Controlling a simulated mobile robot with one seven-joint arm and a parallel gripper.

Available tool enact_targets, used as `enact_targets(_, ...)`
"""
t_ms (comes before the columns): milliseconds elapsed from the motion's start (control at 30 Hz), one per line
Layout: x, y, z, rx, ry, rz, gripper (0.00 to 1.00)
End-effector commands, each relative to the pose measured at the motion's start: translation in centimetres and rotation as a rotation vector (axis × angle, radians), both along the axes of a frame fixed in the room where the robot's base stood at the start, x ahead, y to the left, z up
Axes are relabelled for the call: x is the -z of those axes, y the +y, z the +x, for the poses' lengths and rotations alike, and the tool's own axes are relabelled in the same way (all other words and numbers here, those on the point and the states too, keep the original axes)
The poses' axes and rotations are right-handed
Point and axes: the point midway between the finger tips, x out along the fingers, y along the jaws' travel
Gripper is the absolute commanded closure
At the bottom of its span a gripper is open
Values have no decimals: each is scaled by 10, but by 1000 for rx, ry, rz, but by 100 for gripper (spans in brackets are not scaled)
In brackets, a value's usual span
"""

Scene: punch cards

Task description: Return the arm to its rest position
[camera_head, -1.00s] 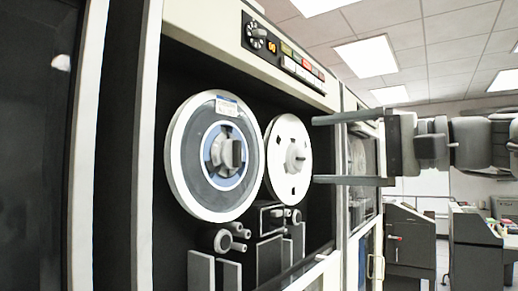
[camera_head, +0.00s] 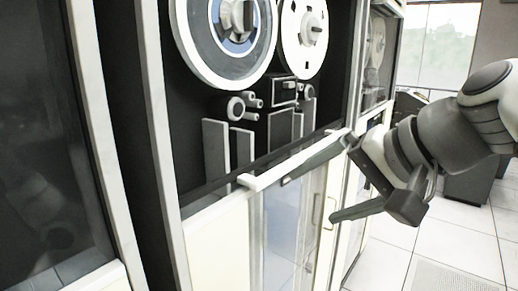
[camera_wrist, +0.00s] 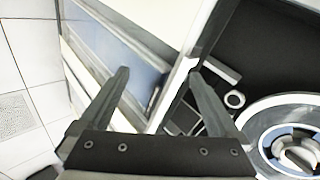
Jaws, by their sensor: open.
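My gripper (camera_head: 308,188) is open and empty, at the right of the head view, in front of the tape drive cabinet near the ledge below its tape bay. Its two fingers are spread wide and point left toward the cabinet. The wrist view also shows both fingers of my gripper (camera_wrist: 160,85) with nothing between them. My arm comes in from the right edge of the head view.
Tiled floor (camera_head: 385,262) lies open at lower right.

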Motion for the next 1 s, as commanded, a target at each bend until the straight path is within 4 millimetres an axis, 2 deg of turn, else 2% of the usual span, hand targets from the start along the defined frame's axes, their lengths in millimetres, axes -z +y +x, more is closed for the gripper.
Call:
enact_targets(33, 26, 0, -14, -25, 13, -96, 3)
enact_targets(100, 61, -5, -30, -61, 23, -243, 3)
enact_targets(200, 103, -17, -51, -124, 26, -446, 3)
enact_targets(400, 165, -47, -85, -274, -1, -826, 3)
enact_targets(433, 142, -46, -82, -267, -2, -815, 3)
enact_targets(467, 132, -46, -82, -263, 0, -810, 3)
enact_targets(700, 74, -46, -82, -261, 3, -805, 3)
enact_targets(833, 49, -46, -82, -261, 3, -803, 3)
enact_targets(1000, 32, -46, -81, -260, 4, -803, 3)
